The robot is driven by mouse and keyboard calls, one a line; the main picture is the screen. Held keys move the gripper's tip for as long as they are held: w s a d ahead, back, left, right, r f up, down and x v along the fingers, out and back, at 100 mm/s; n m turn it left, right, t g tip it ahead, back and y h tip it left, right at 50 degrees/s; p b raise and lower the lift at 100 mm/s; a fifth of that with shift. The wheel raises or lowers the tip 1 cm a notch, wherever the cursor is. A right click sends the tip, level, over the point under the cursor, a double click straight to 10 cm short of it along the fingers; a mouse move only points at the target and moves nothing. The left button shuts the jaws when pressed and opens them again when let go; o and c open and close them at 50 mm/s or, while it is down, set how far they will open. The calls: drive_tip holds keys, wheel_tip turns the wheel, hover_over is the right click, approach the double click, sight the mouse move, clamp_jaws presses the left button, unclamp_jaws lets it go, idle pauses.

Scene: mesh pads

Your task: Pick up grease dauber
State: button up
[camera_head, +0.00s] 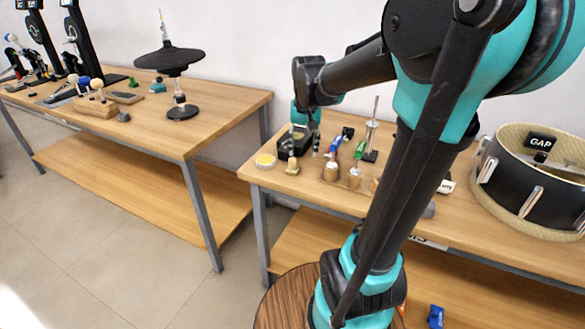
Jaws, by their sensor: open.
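I cannot tell for certain which small item is the grease dauber. My gripper (304,145) hangs over the left part of the near table (300,186), with its fingers pointing down and apart. Small tan items with rounded wooden bases stand just in front and to its right: one short piece (292,166), one wooden piece (331,172) and another (354,179). The gripper appears empty, and its fingers partly hide a black box (285,143) behind them. At this size I cannot tell whether the fingers touch anything.
A blue and red tool (337,143), a green item (360,150) and an upright metal rod (375,112) stand to the right. A large drum-like ring (520,185) fills the right end. A gap separates the left table (160,135).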

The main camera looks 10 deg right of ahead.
drive_tip(key=w+a+r+m+g, duration=0.2)
drive_tip(key=w+r, duration=0.5)
drive_tip(key=r, duration=0.1)
hover_over(293, 159)
drive_tip(key=f, duration=1.2)
drive_tip(key=shift+s, duration=0.3)
drive_tip(key=f, duration=0.4)
drive_tip(key=shift+w+a, duration=0.1)
drive_tip(key=shift+w, duration=0.2)
drive_tip(key=shift+f, duration=0.65)
drive_tip(key=shift+c, duration=0.3)
clamp_jaws()
drive_tip(key=shift+r, duration=0.1)
